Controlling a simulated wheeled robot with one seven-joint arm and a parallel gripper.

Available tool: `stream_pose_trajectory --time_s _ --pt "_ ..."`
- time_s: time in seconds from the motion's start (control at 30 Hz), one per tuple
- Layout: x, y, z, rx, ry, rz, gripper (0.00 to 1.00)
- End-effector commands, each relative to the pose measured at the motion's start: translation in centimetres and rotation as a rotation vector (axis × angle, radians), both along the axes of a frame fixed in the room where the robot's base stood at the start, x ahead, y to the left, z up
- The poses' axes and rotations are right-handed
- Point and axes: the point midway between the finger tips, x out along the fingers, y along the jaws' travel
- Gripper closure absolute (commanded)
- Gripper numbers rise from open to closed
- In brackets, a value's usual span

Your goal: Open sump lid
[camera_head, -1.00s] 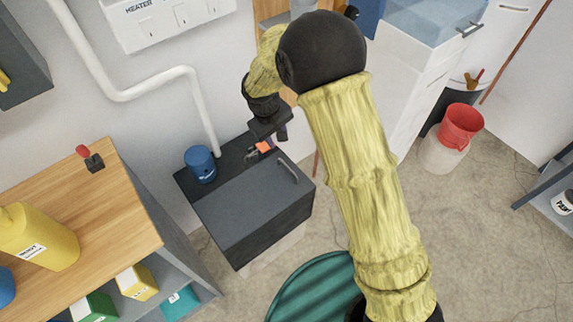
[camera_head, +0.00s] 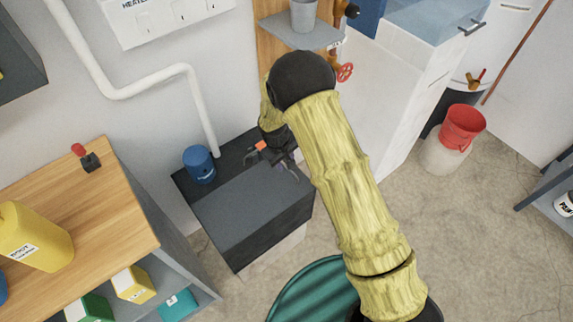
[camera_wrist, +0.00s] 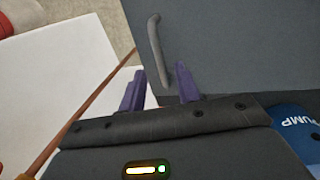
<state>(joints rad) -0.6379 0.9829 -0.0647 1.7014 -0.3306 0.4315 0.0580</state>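The sump is a dark grey box against the wall, its flat lid (camera_head: 245,205) lying closed on top. A curved grey handle (camera_wrist: 156,50) stands on the lid near its right edge; in the head view my gripper partly covers it. In the head view my gripper (camera_head: 284,160) is low over the lid's right back part.
A blue pump (camera_head: 198,163) and a small orange part (camera_head: 260,146) sit behind the lid. A wooden-topped bench (camera_head: 100,215) stands left. A white cabinet (camera_head: 385,110), a red bucket (camera_head: 462,127) and a shelf with a pot (camera_head: 303,15) are to the right and behind.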

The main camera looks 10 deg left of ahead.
Motion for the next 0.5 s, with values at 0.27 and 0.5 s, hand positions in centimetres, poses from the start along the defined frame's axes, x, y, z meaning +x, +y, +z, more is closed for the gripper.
stream_pose_trajectory --time_s 0.27,0.5 --pt "0.4 -0.4 -2.6 0.000 0.000 0.000 0.67" --pt "0.4 -0.4 -2.6 -0.001 -0.001 -0.001 0.67"
